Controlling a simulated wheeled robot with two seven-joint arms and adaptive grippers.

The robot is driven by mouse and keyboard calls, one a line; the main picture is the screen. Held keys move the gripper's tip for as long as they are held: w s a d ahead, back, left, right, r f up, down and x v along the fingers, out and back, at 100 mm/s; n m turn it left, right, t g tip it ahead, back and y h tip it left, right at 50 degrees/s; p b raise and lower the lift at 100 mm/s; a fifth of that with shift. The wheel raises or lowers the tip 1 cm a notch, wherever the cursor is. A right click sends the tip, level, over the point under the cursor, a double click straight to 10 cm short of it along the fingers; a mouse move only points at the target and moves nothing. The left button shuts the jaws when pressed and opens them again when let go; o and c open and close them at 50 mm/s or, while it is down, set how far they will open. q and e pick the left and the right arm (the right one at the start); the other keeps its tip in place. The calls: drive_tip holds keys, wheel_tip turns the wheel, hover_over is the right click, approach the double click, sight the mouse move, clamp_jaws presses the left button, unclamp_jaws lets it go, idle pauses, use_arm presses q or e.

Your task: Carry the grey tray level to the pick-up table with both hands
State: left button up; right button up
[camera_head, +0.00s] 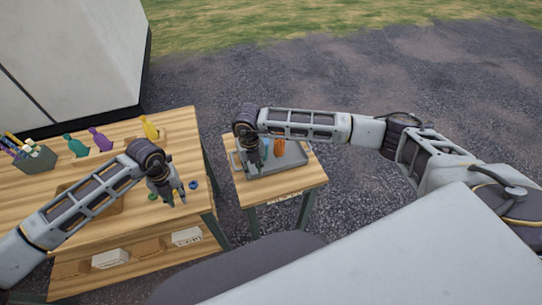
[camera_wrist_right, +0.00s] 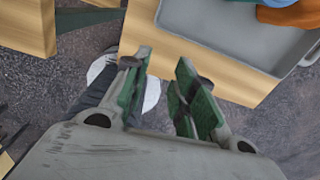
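The grey tray (camera_head: 293,161) lies flat on a small wooden table (camera_head: 302,182), with orange and teal-blue things in it. Part of the tray (camera_wrist_right: 205,27) also shows at the top right of the right wrist view. My right gripper (camera_head: 252,168) is over the tray's left side in the head view. In the right wrist view the right gripper (camera_wrist_right: 160,68) is open, with nothing between its green-padded fingers, beside the small table's edge. My left gripper (camera_head: 177,198) is over the right part of the larger wooden table, away from the tray; its finger gap is unclear.
The larger table (camera_head: 180,125) stands left of the small one, with a narrow gap between. Gravel beyond is clear.

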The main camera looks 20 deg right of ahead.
wheel_tip(320, 180, up, 10)
idle(0.6)
idle(0.5)
